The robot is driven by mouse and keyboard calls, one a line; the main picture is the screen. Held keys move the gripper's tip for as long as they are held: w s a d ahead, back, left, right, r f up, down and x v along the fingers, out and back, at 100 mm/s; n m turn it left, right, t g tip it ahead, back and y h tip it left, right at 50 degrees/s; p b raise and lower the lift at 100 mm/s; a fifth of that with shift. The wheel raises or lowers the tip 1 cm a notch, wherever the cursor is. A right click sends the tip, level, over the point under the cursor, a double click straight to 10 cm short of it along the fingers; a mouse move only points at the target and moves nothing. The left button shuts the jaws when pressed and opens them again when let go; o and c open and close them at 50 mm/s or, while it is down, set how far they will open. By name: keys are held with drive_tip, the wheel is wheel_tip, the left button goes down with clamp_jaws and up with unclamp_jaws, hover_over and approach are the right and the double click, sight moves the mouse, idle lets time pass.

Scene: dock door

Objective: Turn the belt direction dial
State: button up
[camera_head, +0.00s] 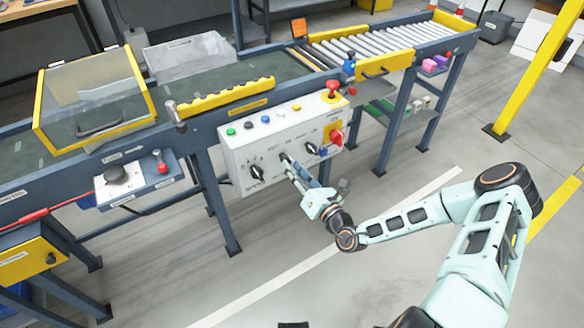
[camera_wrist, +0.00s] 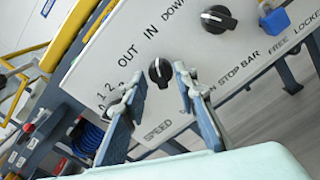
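The belt direction dial appears to be the black knob (camera_wrist: 160,72) below the words OUT and IN in the wrist view; it has a white pointer line. It sits on the light grey control panel (camera_head: 236,152). My gripper (camera_wrist: 159,76) is open, with its two fingertips to the left and right of this knob and visible gaps on both sides. In the head view my gripper (camera_head: 288,162) is at the panel's middle knob, which it mostly hides. I cannot tell how deep the fingertips reach around the knob.
Another black knob (camera_wrist: 218,19) is up and right, near DOWN. The conveyor (camera_head: 285,68) runs behind. Floor in front is clear.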

drive_tip(key=shift+w+a, duration=0.4)
drive_tip(key=shift+w, duration=0.15)
clamp_jaws()
drive_tip(key=shift+r+p, duration=0.1)
drive_tip(key=shift+p, duration=0.25)
drive_tip(key=shift+s+a+n+p, duration=0.1)
drive_tip(key=shift+n+p, duration=4.5)
drive_tip(key=shift+n, duration=1.4)
